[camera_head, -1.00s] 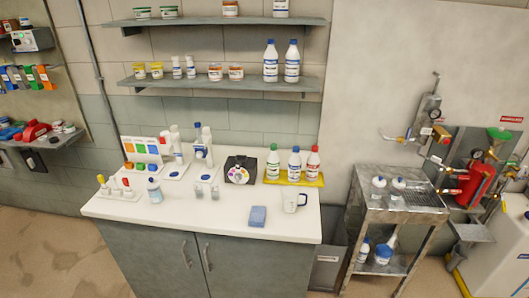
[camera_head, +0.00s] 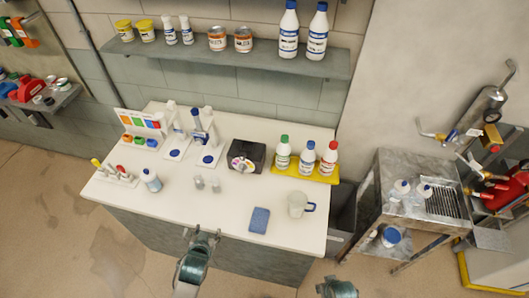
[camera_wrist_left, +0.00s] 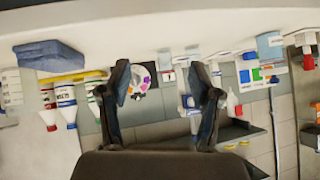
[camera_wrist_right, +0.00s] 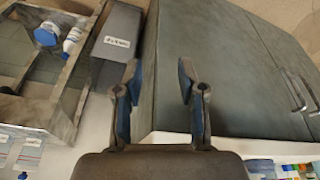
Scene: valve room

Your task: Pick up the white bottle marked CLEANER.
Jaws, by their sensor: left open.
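Several white bottles are in view, and I cannot read which is marked CLEANER. In the head view, three with green, blue and red caps stand on a yellow tray (camera_head: 302,171) on the white counter (camera_head: 215,213): the green-capped bottle (camera_head: 283,153), the blue-capped bottle (camera_head: 307,158) and the red-capped bottle (camera_head: 329,158). Two taller blue-capped bottles (camera_head: 289,35) (camera_head: 317,36) stand on the shelf. My left gripper (camera_head: 203,234) is open and empty at the counter's front edge. My right gripper (camera_wrist_right: 160,88) is open and empty, low before the cabinet; it only partly shows in the head view (camera_head: 337,287).
A blue sponge (camera_head: 259,220) and a clear mug (camera_head: 298,204) lie near the counter's front. A black box (camera_head: 247,155) stands left of the tray. A metal cart (camera_head: 408,211) with small bottles stands at the right. The shelf (camera_head: 225,57) overhangs the back.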

